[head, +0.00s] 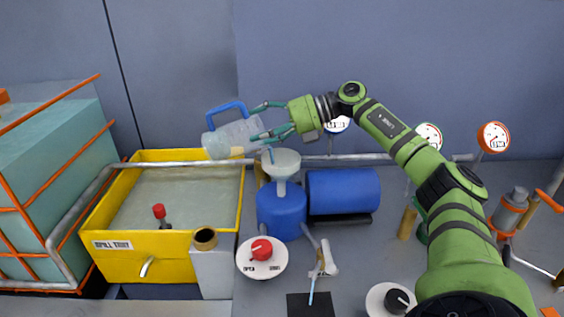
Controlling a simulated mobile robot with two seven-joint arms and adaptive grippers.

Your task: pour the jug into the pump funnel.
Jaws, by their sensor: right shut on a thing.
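The clear jug (230,139) with a blue handle is tilted far over, its handle on the upper side. My right gripper (260,122) is shut on the jug and holds it in the air, up and to the left of the white funnel (282,160). The funnel sits upright on top of the blue pump (281,212). A small blue streak shows at the funnel's rim; I cannot tell what it is. The fingers partly cover the jug's right side. My left gripper is not in view.
A yellow spill tray (103,245) stands at the left, with a pipe across its far side. A blue cylinder (343,190) lies right of the pump. A red-knobbed dial (261,253) is in front. Several gauges stand at the back right.

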